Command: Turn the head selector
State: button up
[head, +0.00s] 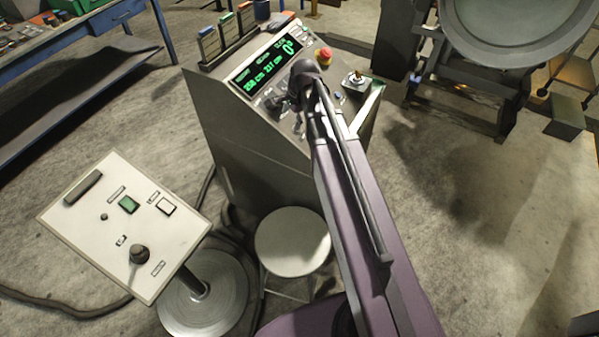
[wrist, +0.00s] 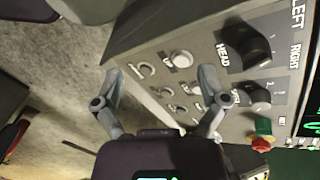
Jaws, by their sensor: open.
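The head selector (wrist: 246,46) is a black knob on the grey console panel (wrist: 190,40) in the wrist view, beside the printed words HEAD, LEFT and RIGHT. My gripper (wrist: 160,76) is open and empty, its two fingers spread wide over the panel's edge. The selector lies outside the fingers, up and right of the right fingertip, apart from it. In the head view my arm's end (head: 306,78) is over the console (head: 245,135), and it hides part of the panel, so I cannot make out the selector there.
A second black knob (wrist: 252,96) sits below the selector, with red (wrist: 262,125) and green buttons nearby.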

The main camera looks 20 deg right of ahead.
jog(key=s+f+n+h+b, duration=0.1)
jog(key=s+f+n+b, duration=0.2)
jog(key=s+n, duration=0.4)
jog(key=s+a+f+n+g+h+b, duration=0.1)
jog(key=s+f+n+b, duration=0.3)
jog(key=s+f+n, duration=0.1)
jog(key=s+n, duration=0.1)
jog(key=s, duration=0.1)
jog(key=shift+s+a+n, duration=0.2)
jog(key=shift+s+n, duration=0.2)
dwell(0.4)
jog(key=shift+s+a+n, duration=0.1)
jog(key=shift+s+n, duration=0.4)
jog(key=shift+s, duration=0.1)
dwell(0.9)
